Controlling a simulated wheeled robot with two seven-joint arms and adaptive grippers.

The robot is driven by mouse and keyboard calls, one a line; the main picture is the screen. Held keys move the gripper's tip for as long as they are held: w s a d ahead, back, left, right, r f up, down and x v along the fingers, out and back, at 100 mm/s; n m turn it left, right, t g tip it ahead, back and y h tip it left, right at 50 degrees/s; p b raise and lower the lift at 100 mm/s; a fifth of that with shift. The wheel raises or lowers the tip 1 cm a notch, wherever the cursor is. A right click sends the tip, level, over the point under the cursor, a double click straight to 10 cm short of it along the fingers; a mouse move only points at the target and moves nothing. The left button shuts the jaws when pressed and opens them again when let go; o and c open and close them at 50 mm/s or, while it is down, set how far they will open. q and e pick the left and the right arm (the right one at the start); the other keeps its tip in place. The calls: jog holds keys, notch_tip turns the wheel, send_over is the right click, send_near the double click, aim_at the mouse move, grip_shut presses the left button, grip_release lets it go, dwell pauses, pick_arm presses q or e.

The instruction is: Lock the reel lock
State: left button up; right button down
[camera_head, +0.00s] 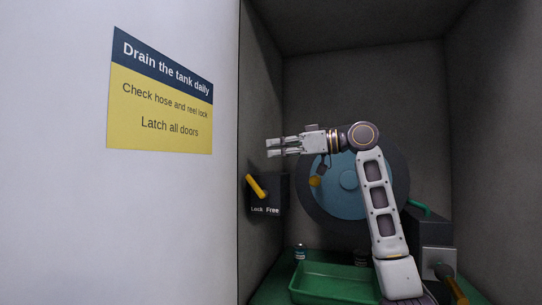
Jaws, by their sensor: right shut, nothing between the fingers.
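The reel lock is a dark box (278,191) on the left wall of the bay, labelled "Lock" on the left and "Free" on the right. Its yellow lever (256,186) tilts up and to the left from its pivot, toward the "Lock" side; whether it is fully over I cannot tell. My right gripper (270,147) is shut and empty, pointing left, above the lever in the picture and apart from it. The large blue reel (347,203) stands at the back, partly hidden behind my right arm. My left gripper is not in view.
A white panel with a yellow and navy sign (160,98) fills the left. A green tray (335,292) lies on the bay floor. A grey box with a green handle (418,208) stands at the right. Small canisters (300,252) stand behind the tray.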

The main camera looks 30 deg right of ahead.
jog(key=s+d+r, duration=0.3)
jog(key=s+r, duration=0.1)
jog(key=shift+r+b, duration=0.15)
jog(key=shift+b, duration=0.2)
jog(key=shift+d, duration=0.1)
dwell(0.5)
jog(key=shift+w, duration=0.1)
